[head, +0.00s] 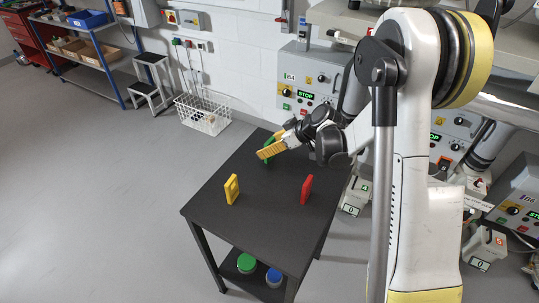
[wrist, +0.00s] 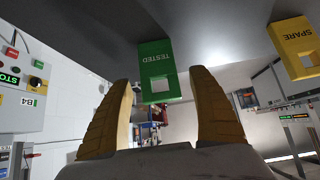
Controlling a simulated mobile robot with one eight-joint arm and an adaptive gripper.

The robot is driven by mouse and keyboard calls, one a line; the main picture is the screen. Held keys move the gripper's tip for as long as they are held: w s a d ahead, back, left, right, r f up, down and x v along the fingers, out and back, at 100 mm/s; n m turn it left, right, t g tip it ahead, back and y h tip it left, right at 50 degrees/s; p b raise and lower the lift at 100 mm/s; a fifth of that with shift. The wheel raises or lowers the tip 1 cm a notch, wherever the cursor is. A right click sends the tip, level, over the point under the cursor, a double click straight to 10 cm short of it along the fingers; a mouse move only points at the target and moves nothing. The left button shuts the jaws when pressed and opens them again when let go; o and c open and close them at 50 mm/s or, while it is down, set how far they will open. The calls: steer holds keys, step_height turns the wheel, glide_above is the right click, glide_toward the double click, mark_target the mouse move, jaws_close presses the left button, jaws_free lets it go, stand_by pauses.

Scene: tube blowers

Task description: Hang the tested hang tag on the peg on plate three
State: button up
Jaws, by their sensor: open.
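The green hang tag (wrist: 155,63), marked TESTED and with a square hole, stands on the black table (head: 207,198). In the wrist view it lies between the two yellow fingers of my gripper (wrist: 160,82), with a visible gap on each side. In the head view my gripper (head: 268,148) is low over the table's far part and hides much of the green tag (head: 267,142). My gripper is open and holds nothing. I cannot make out plate three or its peg in either view.
A yellow tag (head: 232,189) marked SPARE and a red tag (head: 307,189) stand nearer on the table. Control panel B4 (head: 300,75) is on the wall behind. A wire basket (head: 204,114) and step stool (head: 152,82) stand left. Open floor lies left of the table.

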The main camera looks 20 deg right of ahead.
steer(key=shift+w+a+f, duration=0.15)
steer(key=shift+f, duration=0.05)
steer(key=shift+r, duration=0.1)
steer(key=shift+c, duration=0.3)
steer(key=c, duration=1)
steer(key=shift+r, duration=0.1)
